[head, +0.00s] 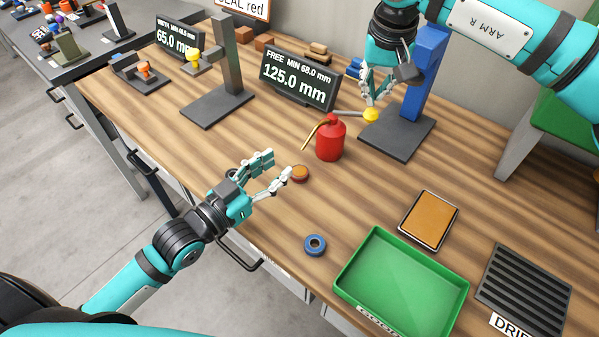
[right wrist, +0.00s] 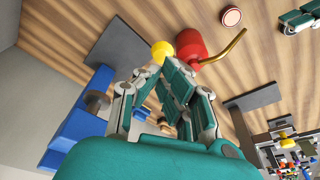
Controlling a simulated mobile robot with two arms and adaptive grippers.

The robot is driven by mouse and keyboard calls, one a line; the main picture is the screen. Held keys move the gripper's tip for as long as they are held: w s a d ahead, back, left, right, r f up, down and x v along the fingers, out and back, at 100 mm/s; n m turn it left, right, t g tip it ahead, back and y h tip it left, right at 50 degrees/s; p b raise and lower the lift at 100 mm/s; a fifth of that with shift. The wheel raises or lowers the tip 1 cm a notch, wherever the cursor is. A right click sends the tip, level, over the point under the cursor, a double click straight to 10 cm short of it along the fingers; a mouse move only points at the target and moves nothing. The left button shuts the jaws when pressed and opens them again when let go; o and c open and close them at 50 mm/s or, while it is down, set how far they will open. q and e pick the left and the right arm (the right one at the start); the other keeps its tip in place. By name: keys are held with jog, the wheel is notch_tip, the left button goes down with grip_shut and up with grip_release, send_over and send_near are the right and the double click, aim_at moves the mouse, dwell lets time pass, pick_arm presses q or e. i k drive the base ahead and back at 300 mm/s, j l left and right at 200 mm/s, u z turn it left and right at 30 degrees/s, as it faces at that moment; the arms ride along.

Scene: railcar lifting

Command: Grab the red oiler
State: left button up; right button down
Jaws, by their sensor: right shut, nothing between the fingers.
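The red oiler (head: 330,141) stands upright on the wooden bench, with a thin brass spout leaning left in the head view. It also shows in the right wrist view (right wrist: 189,46), beyond my fingertips. My left gripper (head: 281,163) is open and empty, to the left of the oiler and near a small red-topped round tin (head: 300,173). My right gripper (head: 374,97) is shut and empty, above and right of the oiler, by a yellow knob (head: 370,114) on a lever. In the right wrist view, its closed fingers (right wrist: 179,68) are apart from the oiler.
A blue stand (head: 426,75) on a dark base is behind the oiler. A 125.0 mm display (head: 298,80) and a grey stand (head: 228,60) are further left. A green tray (head: 345,290), a blue ring (head: 315,244), an orange-topped pad (head: 428,219) and a drip grate (head: 525,288) are in front.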

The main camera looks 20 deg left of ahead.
aim_at(331, 131)
jog(key=k+j, duration=1.05)
jog(key=k, duration=0.25)
